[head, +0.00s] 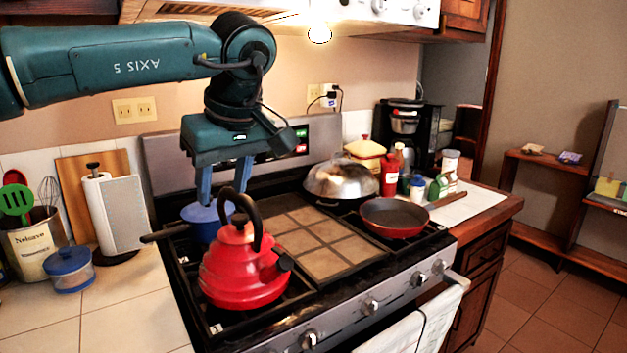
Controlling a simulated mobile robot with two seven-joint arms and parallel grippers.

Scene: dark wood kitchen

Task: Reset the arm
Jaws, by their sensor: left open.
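My left arm comes in from the upper left, and its gripper (224,203) points down over the left side of the stove. Its two blue fingers are apart, and I see nothing held between them. A red kettle (238,268) with a black handle stands on the front left burner, in front of and below the gripper. A blue pot (208,219) sits behind the kettle, around where the fingertips show; I cannot tell whether they touch it. My right gripper is not in view.
The stove (375,305) also carries a red frying pan (393,219) and a domed metal lid (341,180). A paper towel roll (113,212), a utensil crock (32,245) and a blue-lidded jar (70,270) stand on the left counter. Bottles and a coffee maker (408,130) stand at right.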

